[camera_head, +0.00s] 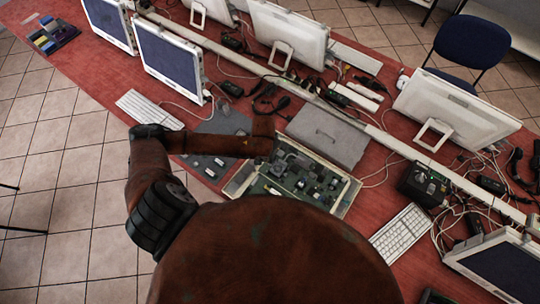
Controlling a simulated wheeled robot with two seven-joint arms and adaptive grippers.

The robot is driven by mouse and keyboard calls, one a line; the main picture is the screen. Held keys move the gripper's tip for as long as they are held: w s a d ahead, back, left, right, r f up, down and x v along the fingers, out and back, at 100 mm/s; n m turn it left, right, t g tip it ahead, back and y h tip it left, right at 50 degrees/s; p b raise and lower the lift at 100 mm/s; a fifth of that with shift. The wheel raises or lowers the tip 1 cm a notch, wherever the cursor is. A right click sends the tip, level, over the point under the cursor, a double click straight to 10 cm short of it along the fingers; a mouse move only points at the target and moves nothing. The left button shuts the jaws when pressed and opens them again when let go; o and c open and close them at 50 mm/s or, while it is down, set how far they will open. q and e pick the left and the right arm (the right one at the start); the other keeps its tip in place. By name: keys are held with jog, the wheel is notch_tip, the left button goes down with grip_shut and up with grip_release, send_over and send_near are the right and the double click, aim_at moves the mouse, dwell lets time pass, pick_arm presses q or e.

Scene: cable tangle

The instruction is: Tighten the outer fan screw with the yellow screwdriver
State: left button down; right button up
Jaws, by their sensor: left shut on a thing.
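An open computer case (347,199) lies on the red table, with a green circuit board (290,184) inside. My left arm reaches in from the left, and its forearm runs right to the case's upper left corner. My left gripper (270,150) is at that end, over the case's edge, small and mostly hidden by the arm. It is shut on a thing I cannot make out. My own rust-brown body covers the near side of the case. My right gripper is not in view.
A grey flat box (328,136) lies just behind the case. A dark mat (222,124) is to its left, and small dark parts (205,161) lie nearer. Keyboards (401,233), monitors (459,108) and loose cables surround the work area. A blue chair (470,42) stands behind.

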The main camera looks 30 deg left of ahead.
pick_arm(q)
jog(key=shift+f, duration=0.15)
jog(key=shift+s+p, duration=0.1)
jog(key=shift+p, duration=0.6)
dwell(0.4)
jog(key=shift+f, duration=0.5)
dwell(0.9)
jog(key=shift+p, duration=0.35)
jog(key=shift+m+p, duration=0.85)
jog(key=shift+m, duration=0.55)
jog(key=shift+a+m+h+p, duration=0.1)
jog(key=shift+m+h+p, duration=0.3)
jog(key=shift+m+p, duration=0.85)
jog(key=shift+m+b, duration=0.35)
jog(key=shift+m, duration=0.1)
